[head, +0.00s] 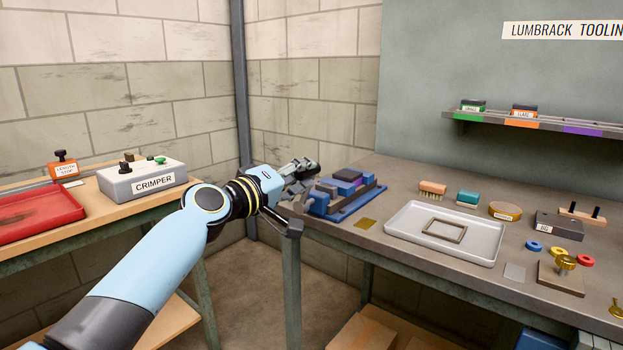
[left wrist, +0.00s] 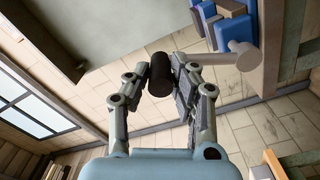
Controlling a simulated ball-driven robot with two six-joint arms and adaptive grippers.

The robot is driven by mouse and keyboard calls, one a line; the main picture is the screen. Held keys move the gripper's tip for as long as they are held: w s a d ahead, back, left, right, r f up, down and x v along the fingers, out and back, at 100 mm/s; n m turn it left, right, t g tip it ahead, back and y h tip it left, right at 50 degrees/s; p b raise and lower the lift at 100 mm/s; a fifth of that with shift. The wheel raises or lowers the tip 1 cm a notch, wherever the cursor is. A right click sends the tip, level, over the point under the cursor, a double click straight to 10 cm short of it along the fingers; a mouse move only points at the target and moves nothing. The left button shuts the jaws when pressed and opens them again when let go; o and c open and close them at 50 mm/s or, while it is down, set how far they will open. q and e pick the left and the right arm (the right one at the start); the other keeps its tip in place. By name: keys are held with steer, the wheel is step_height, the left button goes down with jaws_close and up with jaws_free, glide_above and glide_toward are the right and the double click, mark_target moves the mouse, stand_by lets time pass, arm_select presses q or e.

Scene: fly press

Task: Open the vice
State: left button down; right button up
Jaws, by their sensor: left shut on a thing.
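The vice (head: 335,206) is blue with grey jaw parts and sits at the left end of the grey workbench. A purple block shows between or on its jaws in the head view. In the left wrist view the blue vice (left wrist: 229,30) is at the upper right, with a grey handle bar (left wrist: 215,58) running left from its round screw end to a dark cylindrical grip (left wrist: 159,73). My left gripper (left wrist: 161,80) is shut on this dark grip. In the head view my left gripper (head: 299,171) is just left of the vice. My right gripper is not in view.
A light grey tray (head: 405,228) with a square frame stands right of the vice, near a brass plate (head: 365,223). Several small tools and rings lie farther right. The crimper (head: 142,180) and a red tray (head: 40,214) are on the left bench. A gap separates the benches.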

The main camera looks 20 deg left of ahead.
arm_select(q)
steer(key=w+a+f+n+b, duration=0.2)
steer(key=a+n, duration=0.4)
steer(key=n, duration=0.3)
steer(key=w+a+f+n+b, duration=0.2)
steer(key=a+f+n+b, duration=0.2)
steer(key=a+n, duration=0.3)
steer(key=shift+w+a+f+n+b, duration=0.2)
steer(key=shift+w+f+n+b, duration=0.15)
steer(key=shift+f+n, duration=0.6)
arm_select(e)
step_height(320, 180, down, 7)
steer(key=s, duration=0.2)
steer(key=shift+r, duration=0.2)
arm_select(q)
steer(key=c, duration=1.1)
jaws_free()
steer(key=shift+c, duration=0.2)
steer(key=shift+r, duration=0.15)
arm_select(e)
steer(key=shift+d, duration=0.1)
